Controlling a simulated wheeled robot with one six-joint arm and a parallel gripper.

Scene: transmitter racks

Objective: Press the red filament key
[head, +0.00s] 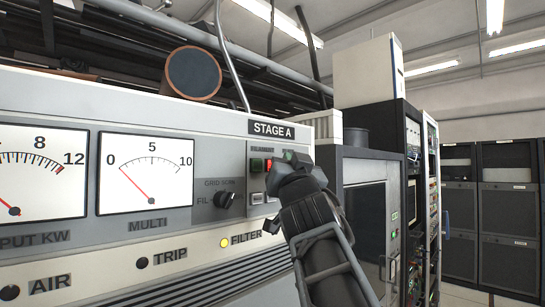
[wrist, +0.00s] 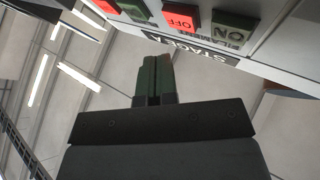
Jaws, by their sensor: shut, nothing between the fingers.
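The red filament key (wrist: 180,18), marked OFF, sits on the panel beside the green ON key (wrist: 234,27); the wrist view shows the panel upside down. In the head view the red key (head: 268,165) is just left of my gripper, with the green key (head: 256,165) to its left. My gripper (wrist: 157,78) has its fingers shut together and empty. In the head view my gripper (head: 287,162) is in front of the panel's right end and hides part of it. In the wrist view the fingertips appear apart from the red key; the exact gap cannot be told.
A second green key (wrist: 133,9) and red key (wrist: 103,5) sit beside the filament pair. The STAGE A plate (head: 272,129) is above the keys. A selector knob (head: 224,199) and the MULTI meter (head: 146,174) are to the left. Dark racks (head: 500,215) stand at right.

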